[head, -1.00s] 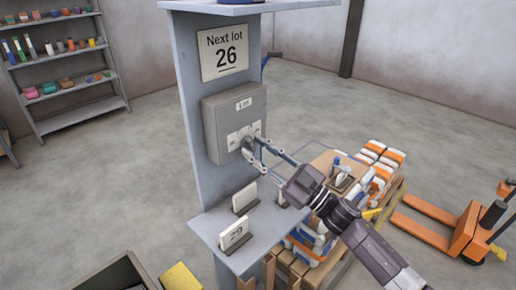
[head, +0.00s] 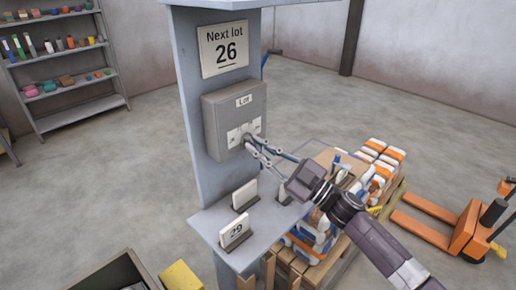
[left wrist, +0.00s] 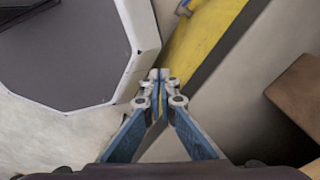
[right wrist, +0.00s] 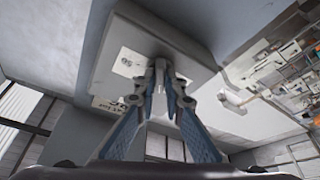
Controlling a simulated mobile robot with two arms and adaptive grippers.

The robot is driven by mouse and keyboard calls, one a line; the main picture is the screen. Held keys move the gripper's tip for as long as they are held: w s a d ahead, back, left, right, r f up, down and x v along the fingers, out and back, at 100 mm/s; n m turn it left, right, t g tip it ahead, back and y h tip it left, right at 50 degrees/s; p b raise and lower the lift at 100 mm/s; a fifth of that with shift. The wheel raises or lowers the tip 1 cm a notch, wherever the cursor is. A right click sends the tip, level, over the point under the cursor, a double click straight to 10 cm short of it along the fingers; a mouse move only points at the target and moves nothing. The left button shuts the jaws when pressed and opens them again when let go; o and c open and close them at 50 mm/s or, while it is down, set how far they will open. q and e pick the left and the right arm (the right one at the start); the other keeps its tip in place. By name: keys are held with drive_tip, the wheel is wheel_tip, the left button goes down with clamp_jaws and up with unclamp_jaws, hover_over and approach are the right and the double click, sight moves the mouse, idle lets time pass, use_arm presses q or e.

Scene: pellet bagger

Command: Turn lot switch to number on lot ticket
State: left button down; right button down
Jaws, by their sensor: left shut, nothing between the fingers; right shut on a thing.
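The lot ticket (head: 226,48) hangs high on the grey post and reads "Next lot 26". Below it is the grey lot switch box (head: 220,110) with a "Lot" label and small number plates around its knob. My right gripper (head: 250,142) is shut on the switch knob, which its fingers largely hide. In the right wrist view the fingers (right wrist: 163,85) meet at the box face (right wrist: 125,68), where one plate shows a number I cannot read surely. My left gripper (left wrist: 158,85) is shut and empty, seen only in its wrist view, above a yellow surface.
A small shelf (head: 212,222) below the box holds cards, one reading 29 (head: 235,232). A pallet with bags (head: 375,160) stands behind my right arm. An orange pallet truck (head: 470,230) is at right, an open bin (head: 110,275) at lower left.

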drive_tip(key=n+g, duration=0.1)
drive_tip(key=n, duration=0.2)
drive_tip(key=n+g, duration=0.2)
drive_tip(key=n, duration=0.1)
drive_tip(key=shift+w+d+r+b, duration=0.1)
drive_tip(key=shift+b, duration=0.25)
drive_tip(key=shift+n+g, duration=0.7)
drive_tip(key=shift+n, duration=1.1)
drive_tip(key=c, duration=2)
unclamp_jaws()
drive_tip(key=shift+r, duration=0.1)
drive_tip(key=v, duration=1.2)
drive_tip(key=shift+d+r, duration=0.1)
